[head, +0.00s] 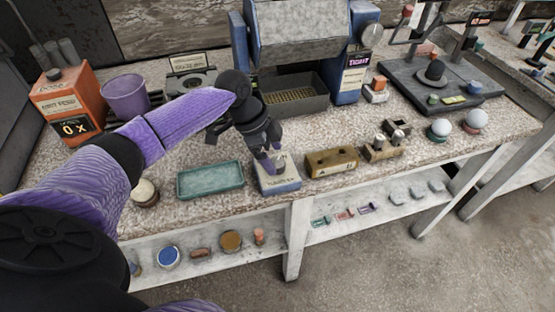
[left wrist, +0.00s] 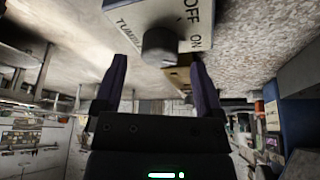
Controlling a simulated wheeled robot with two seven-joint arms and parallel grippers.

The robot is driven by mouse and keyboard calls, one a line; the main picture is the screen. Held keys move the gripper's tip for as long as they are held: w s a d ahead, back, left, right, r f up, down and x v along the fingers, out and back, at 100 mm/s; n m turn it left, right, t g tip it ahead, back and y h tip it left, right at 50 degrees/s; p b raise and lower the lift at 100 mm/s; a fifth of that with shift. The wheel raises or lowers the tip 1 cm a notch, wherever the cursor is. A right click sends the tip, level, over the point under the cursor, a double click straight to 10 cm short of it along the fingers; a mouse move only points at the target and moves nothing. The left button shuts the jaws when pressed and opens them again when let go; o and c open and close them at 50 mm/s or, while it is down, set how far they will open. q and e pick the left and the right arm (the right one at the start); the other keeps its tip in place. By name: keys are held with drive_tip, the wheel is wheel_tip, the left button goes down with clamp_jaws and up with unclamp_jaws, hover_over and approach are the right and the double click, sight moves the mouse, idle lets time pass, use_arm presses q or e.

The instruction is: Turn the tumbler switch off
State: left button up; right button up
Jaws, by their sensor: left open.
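The tumbler switch (head: 280,184) is a small white box with a blue lower part and a label on its front, near the bench's front edge. In the left wrist view the tumbler switch (left wrist: 146,14) is at the top, with the words OFF and ON on its face. Its dark round knob (left wrist: 161,45) stands out from that face; which way it is set I cannot tell. My left gripper (head: 271,167) is at the switch. Its two fingers (left wrist: 157,68) are apart, one on either side of the knob in that view, with no clear contact. My right gripper is not in view.
A green tray (head: 211,180) lies left of the switch and a brass-coloured box (head: 331,162) close on its right. A box with metal knobs (head: 382,149) and white spheres (head: 476,118) stand further right. A blue machine (head: 300,50) stands behind. A lower shelf (head: 375,212) holds small parts.

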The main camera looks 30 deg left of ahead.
use_arm(q)
drive_tip(key=shift+x, duration=0.95)
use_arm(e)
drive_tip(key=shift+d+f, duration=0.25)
use_arm(q)
drive_tip(key=shift+c, duration=0.3)
